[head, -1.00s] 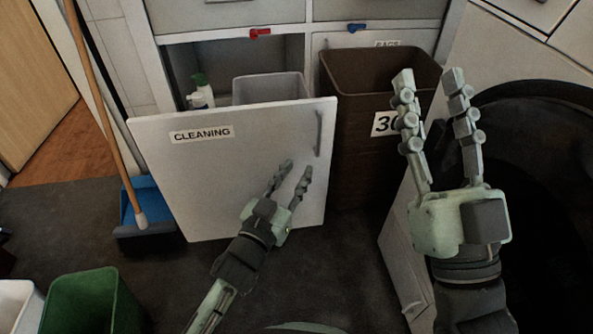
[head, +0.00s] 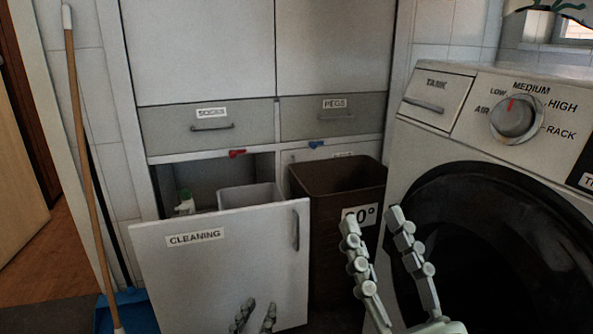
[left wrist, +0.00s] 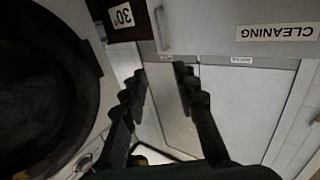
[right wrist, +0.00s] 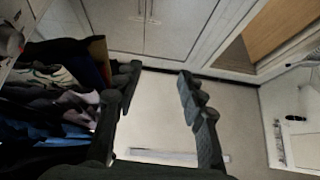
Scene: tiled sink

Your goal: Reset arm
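My left gripper (head: 254,316) is low in the head view, in front of the open cabinet door labelled CLEANING (head: 215,270). Its two fingers are apart with nothing between them, and only the finger ends show there. In the left wrist view its fingers (left wrist: 160,88) are also spread and empty. My right gripper (head: 370,224) points up at the right of the head view, in front of the brown bin and the dryer. Its fingers are apart and empty. They are also spread in the right wrist view (right wrist: 158,78).
The brown bin (head: 325,178) stands beside the CLEANING door. A dryer (head: 468,139) with a dark round opening is at the right. A grey bin (head: 250,195) and a bottle (head: 185,205) are inside the cabinet. A broom (head: 84,165) leans at the left.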

